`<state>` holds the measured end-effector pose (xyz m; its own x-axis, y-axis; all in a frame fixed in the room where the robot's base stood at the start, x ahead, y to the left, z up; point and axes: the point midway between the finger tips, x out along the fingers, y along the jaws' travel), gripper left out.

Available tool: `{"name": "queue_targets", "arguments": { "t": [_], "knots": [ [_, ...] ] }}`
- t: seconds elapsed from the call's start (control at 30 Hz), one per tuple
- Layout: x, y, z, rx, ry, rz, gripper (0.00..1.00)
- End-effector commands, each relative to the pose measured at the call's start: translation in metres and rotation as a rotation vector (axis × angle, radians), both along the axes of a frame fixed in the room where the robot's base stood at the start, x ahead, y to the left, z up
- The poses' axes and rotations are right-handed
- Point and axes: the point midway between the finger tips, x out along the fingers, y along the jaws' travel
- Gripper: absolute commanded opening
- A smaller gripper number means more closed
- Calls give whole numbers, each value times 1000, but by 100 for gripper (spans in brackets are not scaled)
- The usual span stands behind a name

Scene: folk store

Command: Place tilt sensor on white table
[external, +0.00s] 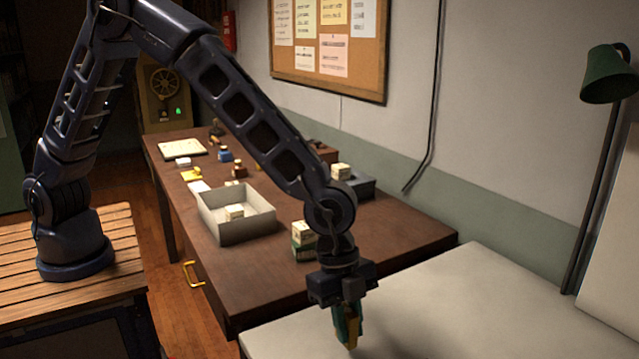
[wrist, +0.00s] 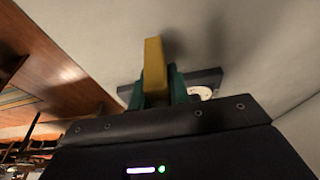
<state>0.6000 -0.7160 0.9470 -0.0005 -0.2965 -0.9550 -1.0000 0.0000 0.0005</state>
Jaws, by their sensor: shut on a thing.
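My gripper (external: 348,318) points down over the white table (external: 460,310), near its left part. In the wrist view, a yellow bar (wrist: 154,70) stands in front of teal parts (wrist: 178,84), with the pale table surface behind. I cannot tell exactly which coloured parts are fingers and which are the sensor. The lower end is close to the table top; I cannot tell whether it touches.
The brown desk (external: 390,250) adjoins the white table at the left and holds a white open tray (external: 238,225), small boxes (external: 303,240) and other items. A green lamp (external: 612,75) stands at the right. The white table's visible top is clear.

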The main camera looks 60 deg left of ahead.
Motion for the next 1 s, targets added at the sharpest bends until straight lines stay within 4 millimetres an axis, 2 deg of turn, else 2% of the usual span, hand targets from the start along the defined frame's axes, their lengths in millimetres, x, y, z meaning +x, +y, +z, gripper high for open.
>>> {"name": "queue_targets", "arguments": {
  "t": [0.27, 0.67, 0.7, 0.8, 1.0],
  "knots": [
    [-1, 0, -35, 2, 1, 1, 0],
    [0, 0, -39, 1, 0, 1, 0],
    [0, 0, -39, 1, 0, 1, 24],
    [0, 0, -39, 1, 0, 0, 40],
    [0, 0, -39, 1, 0, 0, 40]
  ]
}}
